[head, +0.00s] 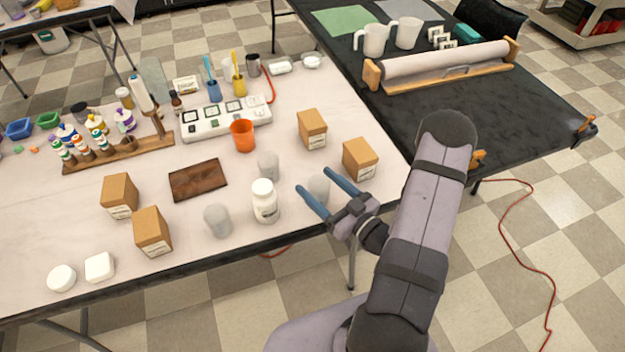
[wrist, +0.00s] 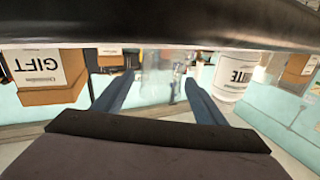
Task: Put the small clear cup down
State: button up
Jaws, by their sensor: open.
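My gripper (head: 315,181) is open at the right front part of the pale table, its two blue fingers spread apart. A small clear cup (head: 319,190) stands upright between the fingers; I cannot tell whether either finger touches it. In the wrist view, a clear cup shape (wrist: 157,78) shows faintly between the fingers (wrist: 159,78). Two other clear cups stand on the table, one behind and left (head: 268,166) and one nearer the front (head: 217,220).
A white bottle (head: 264,203) stands just left of my gripper and also shows in the wrist view (wrist: 232,78). Brown boxes (head: 360,160) (head: 312,130) stand behind it. The table's front edge is close.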

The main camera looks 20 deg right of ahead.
aim_at(328, 193)
jog(key=shift+f+v, duration=0.2)
jog(key=shift+v, duration=0.85)
jog(key=shift+o, duration=0.5)
jog(key=shift+b+v, duration=0.4)
jog(key=shift+v, duration=0.45)
jog(key=shift+w+r, duration=0.1)
jog(key=shift+r, duration=0.05)
jog(key=shift+w+a+r+m+h+p, duration=0.15)
jog(key=shift+w+m+h+p, duration=0.15)
jog(key=shift+p, duration=0.3)
jog(key=shift+w+a+r+m+h+p, duration=0.1)
jog(key=shift+w+a+r+h+p, duration=0.1)
jog(key=shift+w+p, duration=0.3)
jog(key=shift+w+a+r+g+h+p, duration=0.1)
jog(key=shift+w+a+g+h+p, duration=0.2)
jog(key=shift+p, duration=0.35)
jog(key=shift+w+m+h+p, duration=0.15)
jog(key=shift+m+h+p, duration=0.25)
jog(key=shift+p, duration=0.05)
jog(key=shift+w+a+f+m+g+h+p, duration=0.2)
jog(key=shift+m+g+h+p, duration=0.1)
jog(key=shift+h+p, duration=0.2)
jog(key=shift+f+m+g+h+p, duration=0.2)
jog(key=shift+m+g+h+p, duration=0.15)
jog(key=shift+h+p, duration=0.4)
jog(key=shift+s+d+f+m+g+h+p, duration=0.1)
jog(key=shift+s+f+m+g+h+p, duration=0.15)
jog(key=shift+g+h+p, duration=0.35)
